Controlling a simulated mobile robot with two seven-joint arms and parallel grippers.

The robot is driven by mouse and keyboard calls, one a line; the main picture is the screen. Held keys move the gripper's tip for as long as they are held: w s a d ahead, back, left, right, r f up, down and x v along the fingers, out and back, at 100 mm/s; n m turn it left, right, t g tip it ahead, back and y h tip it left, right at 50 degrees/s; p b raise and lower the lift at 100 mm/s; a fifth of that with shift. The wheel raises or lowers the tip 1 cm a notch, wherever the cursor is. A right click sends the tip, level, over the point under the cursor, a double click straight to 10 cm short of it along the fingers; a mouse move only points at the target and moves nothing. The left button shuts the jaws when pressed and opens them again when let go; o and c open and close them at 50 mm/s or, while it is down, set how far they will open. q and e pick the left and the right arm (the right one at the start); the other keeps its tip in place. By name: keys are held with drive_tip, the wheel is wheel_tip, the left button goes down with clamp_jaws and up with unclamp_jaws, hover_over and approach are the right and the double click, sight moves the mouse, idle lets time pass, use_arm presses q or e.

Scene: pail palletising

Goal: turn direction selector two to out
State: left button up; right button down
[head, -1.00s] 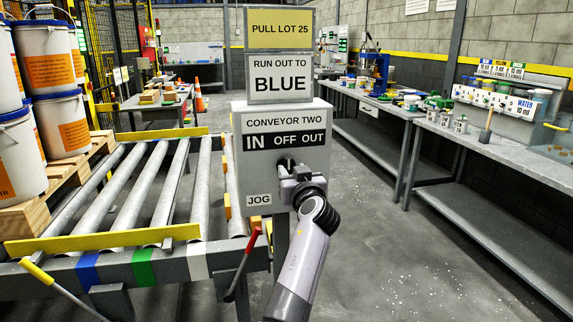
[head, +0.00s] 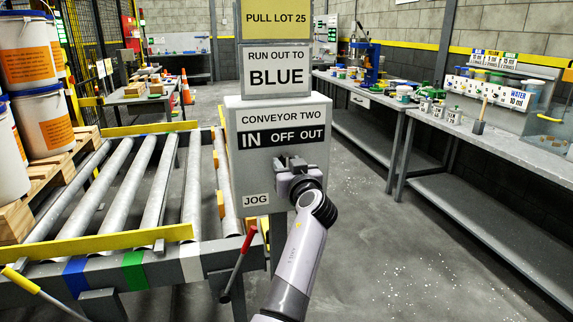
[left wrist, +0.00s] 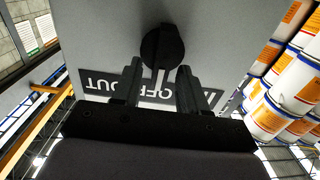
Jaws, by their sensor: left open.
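The grey conveyor two control box (head: 238,172) stands in the middle of the head view, with IN, OFF and OUT on a black label strip (head: 259,139). My left gripper (head: 292,165) is in front of the box, just below the strip, and hides the selector there. In the left wrist view the selector (left wrist: 162,47) is a round black knob. The label strip (left wrist: 97,82) appears upside down there. The open fingers (left wrist: 159,72) are close to the knob with a gap between them; contact is unclear. The selector's setting cannot be read clearly. My right gripper is not in view.
Signs above the box read PULL LOT 25 (head: 277,18) and RUN OUT TO BLUE (head: 275,70). A roller conveyor (head: 128,185) is at left, with a red-handled lever (head: 249,240) near the box. Pails (head: 42,120) stand on a pallet at far left.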

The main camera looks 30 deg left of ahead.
use_arm(q)
drive_tip(key=shift+c, duration=0.3)
clamp_jaws()
drive_tip(key=shift+m, duration=0.5)
drive_tip(key=shift+w+d+m, duration=0.1)
drive_tip(key=shift+w+m, duration=0.05)
drive_tip(key=shift+m, duration=1.15)
drive_tip(key=shift+w+d+m, duration=0.15)
drive_tip(key=shift+m, duration=1.15)
drive_tip(key=shift+w+d+m, duration=0.1)
drive_tip(key=shift+w+m, duration=0.05)
drive_tip(key=shift+m, duration=1.15)
